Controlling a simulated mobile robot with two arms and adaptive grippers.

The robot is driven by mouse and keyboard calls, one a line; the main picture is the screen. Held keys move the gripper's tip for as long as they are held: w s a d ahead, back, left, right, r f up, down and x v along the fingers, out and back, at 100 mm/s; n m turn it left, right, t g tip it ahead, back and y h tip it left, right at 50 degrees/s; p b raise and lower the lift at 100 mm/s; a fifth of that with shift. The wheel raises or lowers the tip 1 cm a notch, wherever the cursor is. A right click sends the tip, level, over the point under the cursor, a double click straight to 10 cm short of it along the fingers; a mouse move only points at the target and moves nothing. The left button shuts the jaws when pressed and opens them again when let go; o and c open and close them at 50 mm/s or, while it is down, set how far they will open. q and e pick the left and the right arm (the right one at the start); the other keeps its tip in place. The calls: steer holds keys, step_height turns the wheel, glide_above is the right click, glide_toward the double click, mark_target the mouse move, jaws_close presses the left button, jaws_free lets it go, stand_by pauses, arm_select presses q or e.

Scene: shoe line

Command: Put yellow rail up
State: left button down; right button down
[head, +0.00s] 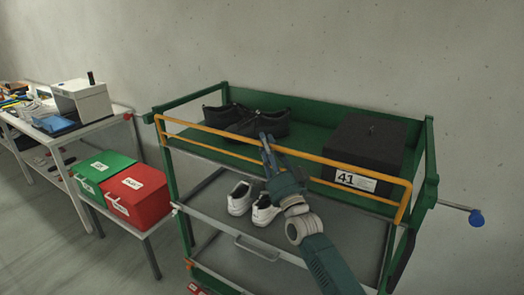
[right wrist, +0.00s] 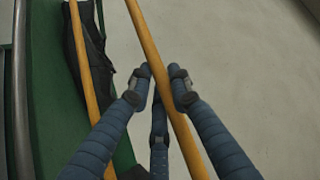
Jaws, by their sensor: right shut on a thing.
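The yellow rail (head: 312,157) is a long frame with two bars along the front of the green cart's top shelf. It stands above the shelf's front edge, with its upper bar crossing in front of the black shoes. My right gripper (head: 266,139) reaches up from the lower right and is shut on the rail's upper bar, left of its middle. In the right wrist view the fingers (right wrist: 160,78) lie on both sides of one yellow bar (right wrist: 146,40), and the second bar runs to the left. My left gripper is not in view.
The top shelf holds black shoes (head: 245,121) and a black box (head: 365,147) marked 41. White shoes (head: 240,199) sit on the shelf below. Green (head: 103,172) and red (head: 136,195) boxes and a white table (head: 118,112) stand left. A concrete wall is behind.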

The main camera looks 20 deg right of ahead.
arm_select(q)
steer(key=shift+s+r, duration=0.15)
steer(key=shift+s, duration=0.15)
arm_select(e)
steer(key=shift+w+d+f+m+g+h, duration=0.25)
steer(key=shift+w+d+m+g+h, duration=0.2)
steer(key=shift+m, duration=0.25)
steer(key=shift+f, duration=0.15)
steer(key=c, duration=1.8)
jaws_free()
steer(key=shift+c, duration=0.2)
steer(key=shift+o, duration=1.4)
steer(key=shift+d, duration=0.2)
